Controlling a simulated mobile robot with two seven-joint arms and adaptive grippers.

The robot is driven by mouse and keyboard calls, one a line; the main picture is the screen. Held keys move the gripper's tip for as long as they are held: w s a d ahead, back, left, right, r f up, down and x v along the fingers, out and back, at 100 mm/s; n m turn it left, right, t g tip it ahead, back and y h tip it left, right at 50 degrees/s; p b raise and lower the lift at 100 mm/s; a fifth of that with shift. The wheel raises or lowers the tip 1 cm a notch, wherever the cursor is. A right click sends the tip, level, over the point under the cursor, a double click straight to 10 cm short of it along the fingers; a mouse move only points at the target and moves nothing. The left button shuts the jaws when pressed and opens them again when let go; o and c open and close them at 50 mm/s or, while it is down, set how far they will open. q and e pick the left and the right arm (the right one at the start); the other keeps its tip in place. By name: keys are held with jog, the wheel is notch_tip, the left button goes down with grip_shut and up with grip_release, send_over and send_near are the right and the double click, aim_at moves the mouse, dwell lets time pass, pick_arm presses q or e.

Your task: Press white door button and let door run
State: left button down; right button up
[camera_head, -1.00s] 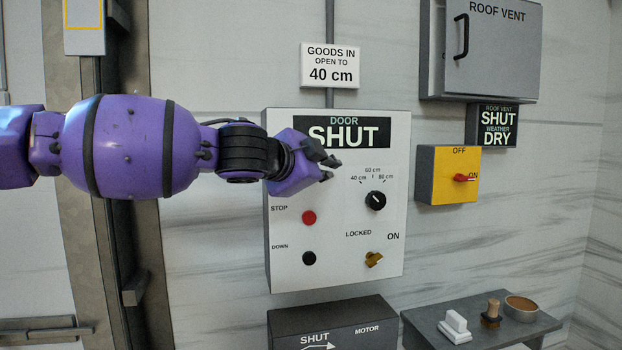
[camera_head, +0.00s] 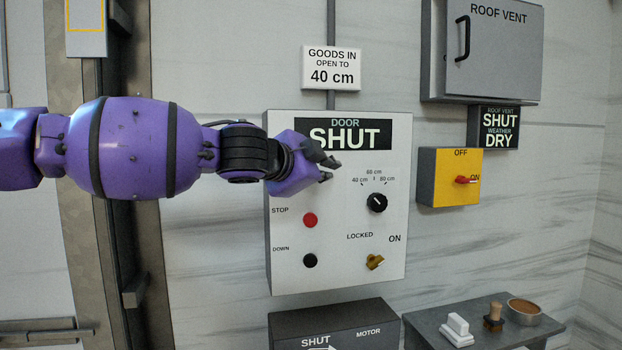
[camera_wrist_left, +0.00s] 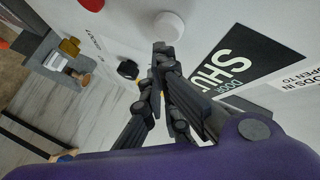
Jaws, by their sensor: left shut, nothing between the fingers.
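The door control panel (camera_head: 340,225) is a pale box on the wall. Its display (camera_head: 343,134) reads DOOR SHUT. The white button (camera_wrist_left: 168,25) shows in the left wrist view, just beyond my fingertips. It is hidden behind my gripper in the head view. My left gripper (camera_head: 329,169) is shut and empty in front of the panel's upper left part. It also shows in the left wrist view (camera_wrist_left: 160,50), its tips close to the button's edge. I cannot tell whether they touch it.
The panel also has a red STOP button (camera_head: 310,220), a black DOWN button (camera_head: 310,261), a black opening dial (camera_head: 376,202) and a brass key switch (camera_head: 375,262). A yellow switch box (camera_head: 450,192) is to the right. A grey shelf (camera_head: 425,322) with small items stands below.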

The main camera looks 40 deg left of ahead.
dwell(0.6)
pick_arm(q)
jog(key=shift+a, duration=0.1)
jog(key=shift+w+a, duration=0.25)
jog(key=shift+w, duration=0.05)
